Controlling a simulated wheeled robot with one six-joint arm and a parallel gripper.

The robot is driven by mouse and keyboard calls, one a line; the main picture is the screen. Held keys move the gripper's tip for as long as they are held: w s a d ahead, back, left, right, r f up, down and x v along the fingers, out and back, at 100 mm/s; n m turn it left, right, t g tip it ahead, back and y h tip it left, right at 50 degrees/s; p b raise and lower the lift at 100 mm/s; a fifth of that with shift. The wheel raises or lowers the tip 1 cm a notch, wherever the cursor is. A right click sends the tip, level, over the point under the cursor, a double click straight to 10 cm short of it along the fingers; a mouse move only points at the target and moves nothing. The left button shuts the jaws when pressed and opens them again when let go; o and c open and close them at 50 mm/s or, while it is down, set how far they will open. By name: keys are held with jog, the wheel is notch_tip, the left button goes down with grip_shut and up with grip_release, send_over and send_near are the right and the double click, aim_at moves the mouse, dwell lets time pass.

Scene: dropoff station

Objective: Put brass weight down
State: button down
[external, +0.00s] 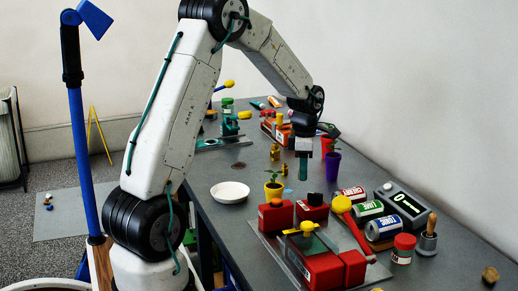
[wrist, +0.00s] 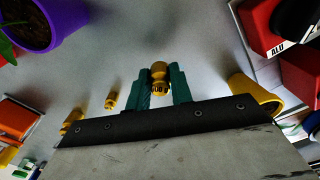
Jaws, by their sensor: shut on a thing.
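The brass weight (wrist: 159,76) is a small knobbed golden piece with dark lettering on its side. It sits between the two teal fingers of my gripper (wrist: 160,88) in the wrist view, and both fingers close on it. In the external view my gripper (external: 302,168) points down over the middle of the grey table (external: 240,208); the finger hides the held weight there. I cannot tell whether the weight touches the table. Two more brass weights (wrist: 111,99) (wrist: 72,122) stand to the left in the wrist view.
A purple pot (external: 333,165) and a yellow pot with a plant (external: 273,190) stand close by. A white dish (external: 230,192) lies at the left edge. Red boxes (external: 275,218), cans (external: 367,211) and a scale (external: 402,203) crowd the front right. Bare table shows between dish and weights.

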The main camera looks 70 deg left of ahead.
jog(key=shift+f, duration=1.7)
jog(key=shift+f, duration=0.15)
jog(key=c, duration=1.2)
grip_release()
jog(key=shift+c, duration=0.2)
notch_tip(320, 180, up, 12)
jog(key=shift+r, duration=0.15)
